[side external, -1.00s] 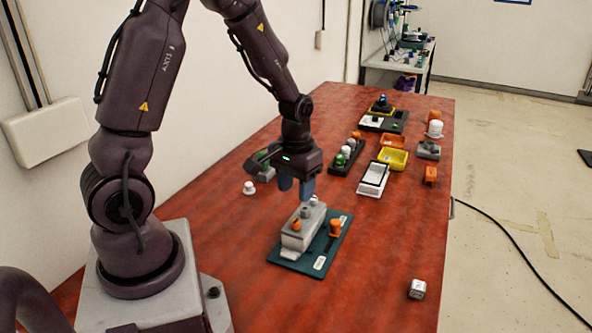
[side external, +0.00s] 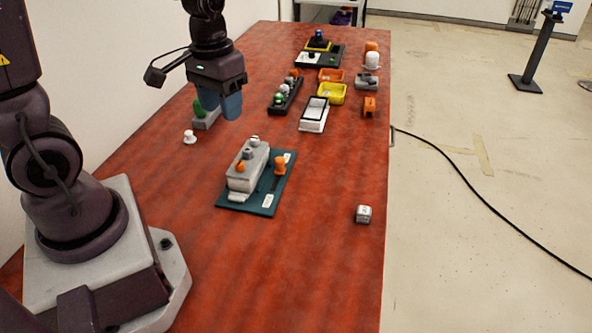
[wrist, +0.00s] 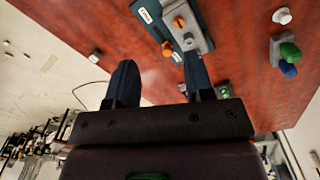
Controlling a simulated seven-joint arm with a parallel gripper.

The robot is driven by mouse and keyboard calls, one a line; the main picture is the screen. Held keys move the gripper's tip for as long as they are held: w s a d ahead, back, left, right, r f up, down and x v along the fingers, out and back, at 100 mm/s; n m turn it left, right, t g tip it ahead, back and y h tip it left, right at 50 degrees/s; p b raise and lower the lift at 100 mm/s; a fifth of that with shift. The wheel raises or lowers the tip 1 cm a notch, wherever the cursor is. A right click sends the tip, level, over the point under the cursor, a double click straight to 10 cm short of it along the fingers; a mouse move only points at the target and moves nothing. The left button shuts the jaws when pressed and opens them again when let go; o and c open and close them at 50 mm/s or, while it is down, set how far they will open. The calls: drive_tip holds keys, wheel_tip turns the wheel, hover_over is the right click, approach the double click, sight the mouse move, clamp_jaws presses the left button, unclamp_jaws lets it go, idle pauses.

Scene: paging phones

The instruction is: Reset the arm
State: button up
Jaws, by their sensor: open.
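My gripper (side external: 220,104) hangs in the air above the table, up and left of the grey block, with its blue fingers apart and nothing between them. In the wrist view my gripper (wrist: 160,85) also shows two spread, empty fingers. The grey block (side external: 247,170) with an orange knob and grey knobs stands on a dark teal plate (side external: 230,201). An orange peg (side external: 279,168) stands on the same plate beside the block. The plate also shows in the wrist view (wrist: 155,22).
A white knob (side external: 189,136) and a grey stand with a green piece (side external: 203,115) are on the left. A white cube (side external: 363,214) lies near the right edge. Trays, including a yellow one (side external: 331,94), crowd the far part. The near table (side external: 270,275) is clear.

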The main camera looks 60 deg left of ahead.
drive_tip(key=s+d+r+m+t, duration=0.4)
drive_tip(key=d+r, duration=0.4)
drive_tip(key=r, duration=0.3)
drive_tip(key=s+t, duration=0.1)
drive_tip(key=s, duration=0.1)
drive_tip(key=shift+s+d+r, duration=0.3)
drive_tip(key=shift+s, duration=0.1)
idle(0.7)
